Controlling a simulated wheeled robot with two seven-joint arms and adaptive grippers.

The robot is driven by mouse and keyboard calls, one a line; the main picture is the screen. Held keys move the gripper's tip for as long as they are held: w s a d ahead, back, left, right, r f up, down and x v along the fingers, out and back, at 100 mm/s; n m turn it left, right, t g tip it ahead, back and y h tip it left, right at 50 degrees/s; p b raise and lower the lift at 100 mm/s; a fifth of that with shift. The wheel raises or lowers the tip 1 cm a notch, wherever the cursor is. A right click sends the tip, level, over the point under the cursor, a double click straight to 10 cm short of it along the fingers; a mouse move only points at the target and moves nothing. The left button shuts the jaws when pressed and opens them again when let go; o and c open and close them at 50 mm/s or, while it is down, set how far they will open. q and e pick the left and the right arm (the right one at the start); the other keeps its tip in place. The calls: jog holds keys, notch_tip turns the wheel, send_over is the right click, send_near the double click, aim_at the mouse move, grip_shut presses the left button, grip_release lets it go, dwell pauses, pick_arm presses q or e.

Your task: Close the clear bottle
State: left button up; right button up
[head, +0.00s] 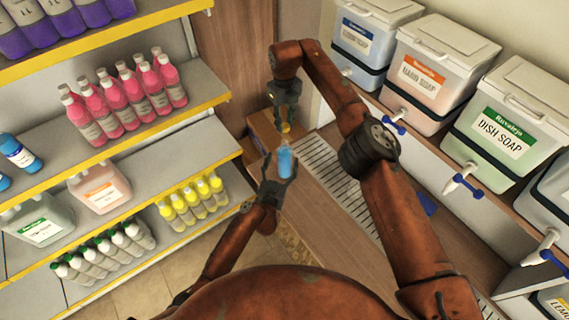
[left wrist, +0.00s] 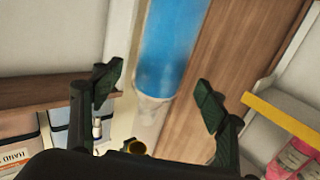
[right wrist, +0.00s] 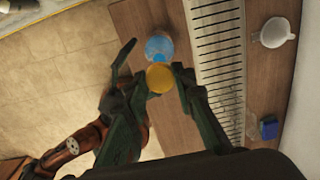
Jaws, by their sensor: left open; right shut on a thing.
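The clear bottle (head: 285,161) holds blue liquid and appears upright at the wooden counter's left edge. In the left wrist view the bottle (left wrist: 172,45) shows inverted, with its bare clear neck (left wrist: 150,107). My left gripper (head: 278,184) is open, with its fingers to either side of the bottle; contact cannot be told. My right gripper (head: 285,117) is shut on a yellow cap (head: 285,127) above the bottle. The cap (left wrist: 137,148) is apart from the neck in the left wrist view. In the right wrist view the cap (right wrist: 160,77) partly covers the bottle (right wrist: 159,47).
The wooden counter (head: 318,203) has a slotted grate (head: 335,178) to the bottle's right. Soap drums with taps, including the dish soap drum (head: 510,125), line the right wall. A cardboard box (head: 264,133) sits behind the bottle.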

pick_arm(q)
jog(key=shift+x, duration=2)
jog(key=c, duration=1.8)
pick_arm(e)
jog(key=shift+f, duration=2.5)
jog(key=shift+f, duration=0.9)
pick_arm(q)
grip_shut()
pick_arm(e)
jog(key=shift+f, duration=0.55)
